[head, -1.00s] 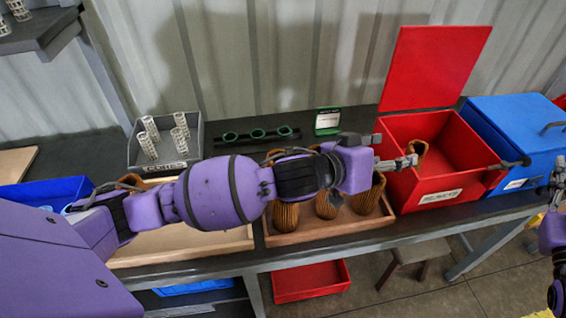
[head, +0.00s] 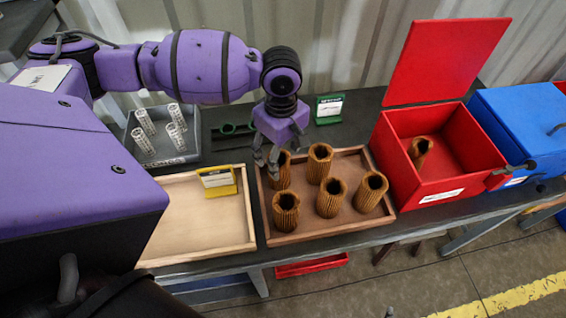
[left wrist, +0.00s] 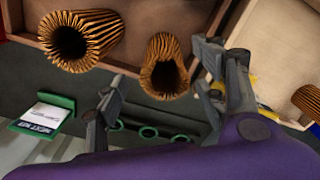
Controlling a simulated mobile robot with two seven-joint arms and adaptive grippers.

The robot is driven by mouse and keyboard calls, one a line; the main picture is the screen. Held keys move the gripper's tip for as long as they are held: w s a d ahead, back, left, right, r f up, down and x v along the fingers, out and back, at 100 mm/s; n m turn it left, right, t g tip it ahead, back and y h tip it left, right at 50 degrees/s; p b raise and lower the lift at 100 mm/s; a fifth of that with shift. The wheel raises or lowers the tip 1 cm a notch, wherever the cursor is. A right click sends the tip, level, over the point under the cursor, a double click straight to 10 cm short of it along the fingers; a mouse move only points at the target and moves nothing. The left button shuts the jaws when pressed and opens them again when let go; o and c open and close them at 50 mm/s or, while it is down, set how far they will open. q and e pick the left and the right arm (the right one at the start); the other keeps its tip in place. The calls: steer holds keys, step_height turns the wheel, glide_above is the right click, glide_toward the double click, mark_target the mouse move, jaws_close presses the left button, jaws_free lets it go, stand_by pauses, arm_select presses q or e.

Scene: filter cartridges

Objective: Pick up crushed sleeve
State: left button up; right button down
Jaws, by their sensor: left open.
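Several brown pleated sleeves stand in the brown wooden tray (head: 335,225). The back-left sleeve (head: 283,172) is closest to my left gripper (head: 267,163), which is open, empty and pointing down at the tray's back-left corner. In the left wrist view this sleeve (left wrist: 166,72) lies just beyond and between the open fingers (left wrist: 150,105), apart from them; its mouth looks narrowed and uneven. Another sleeve (left wrist: 88,40) with a round mouth stands beside it. One more sleeve (head: 420,150) leans inside the open red bin (head: 440,182). My right gripper is out of view.
A pale wooden tray (head: 190,240) with a yellow sign holder (head: 218,182) is at left. A blue box (head: 525,125) is right.

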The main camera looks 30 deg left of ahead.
arm_select(q)
step_height(320, 180, down, 7)
steer(key=shift+s+a+r, duration=0.1)
steer(key=shift+s+a, duration=0.05)
steer(key=c, duration=1.2)
steer(key=shift+o, duration=0.2)
